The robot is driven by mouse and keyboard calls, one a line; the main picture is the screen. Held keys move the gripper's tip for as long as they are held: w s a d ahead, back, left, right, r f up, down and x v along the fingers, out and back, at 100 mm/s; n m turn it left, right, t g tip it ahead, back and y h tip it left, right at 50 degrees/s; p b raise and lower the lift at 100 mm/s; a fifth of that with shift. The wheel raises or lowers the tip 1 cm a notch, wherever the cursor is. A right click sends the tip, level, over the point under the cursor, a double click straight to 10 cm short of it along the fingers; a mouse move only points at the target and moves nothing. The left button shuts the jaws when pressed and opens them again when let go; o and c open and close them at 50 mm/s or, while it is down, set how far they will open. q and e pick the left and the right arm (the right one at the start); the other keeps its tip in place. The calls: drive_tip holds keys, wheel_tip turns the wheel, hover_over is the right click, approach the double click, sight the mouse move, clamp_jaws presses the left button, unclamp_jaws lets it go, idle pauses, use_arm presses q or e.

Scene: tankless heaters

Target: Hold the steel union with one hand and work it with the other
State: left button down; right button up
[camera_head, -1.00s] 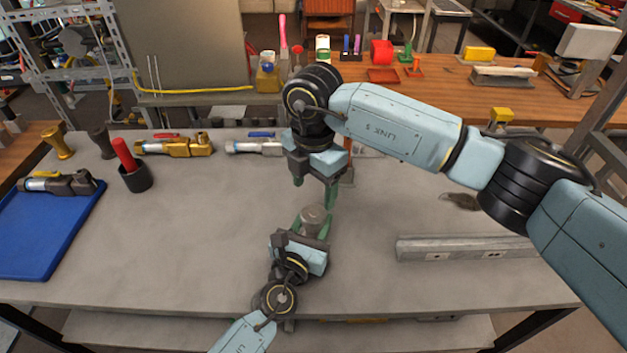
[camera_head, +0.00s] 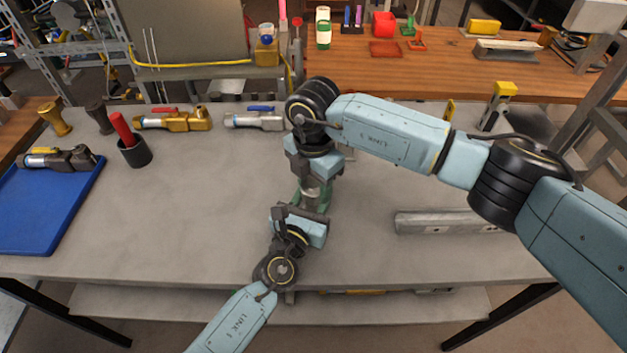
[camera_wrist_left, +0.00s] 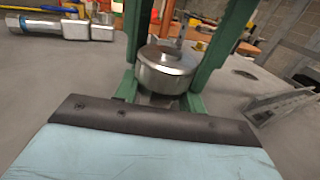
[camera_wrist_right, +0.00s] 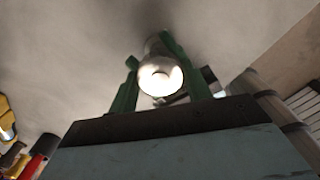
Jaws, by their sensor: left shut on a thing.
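The steel union (camera_head: 312,194) is a short, round metal piece held upright above the grey table. My left gripper (camera_head: 308,205) is shut on it from the near side. In the left wrist view the union (camera_wrist_left: 167,70) sits between the green fingers (camera_wrist_left: 168,62). My right gripper (camera_head: 313,186) is over the union, pointing down. In the right wrist view the union's bright round end (camera_wrist_right: 160,76) lies between the spread green fingers (camera_wrist_right: 152,62). The right fingers look open, and I cannot tell whether either touches the union. The union's lower part is mostly hidden.
A blue tray (camera_head: 30,215) with a tool lies at the left. A black cup (camera_head: 135,152) with a red-handled tool, a brass fitting (camera_head: 180,120) and a blue-handled fitting (camera_head: 257,120) stand behind. A grey metal rail (camera_head: 445,222) lies at the right. The table's left middle is clear.

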drive_tip(key=c, duration=0.5)
drive_tip(key=n, duration=0.3)
drive_tip(key=shift+n, duration=0.4)
drive_tip(key=n, duration=0.3)
drive_tip(key=shift+n, duration=0.3)
drive_tip(key=n, duration=0.3)
drive_tip(key=shift+r+n, duration=0.1)
drive_tip(key=shift+n, duration=0.3)
drive_tip(key=n, duration=0.3)
drive_tip(key=shift+n, duration=0.4)
drive_tip(key=n, duration=0.3)
drive_tip(key=shift+n, duration=0.3)
drive_tip(key=n, duration=0.3)
drive_tip(key=shift+n, duration=0.3)
drive_tip(key=n, duration=0.3)
drive_tip(key=shift+n, duration=0.4)
drive_tip(key=n, duration=0.3)
drive_tip(key=shift+n, duration=0.3)
drive_tip(key=n, duration=1.2)
drive_tip(key=shift+n, duration=0.4)
drive_tip(key=n, duration=1.1)
drive_tip(key=shift+r+n, duration=0.1)
drive_tip(key=shift+n, duration=0.2)
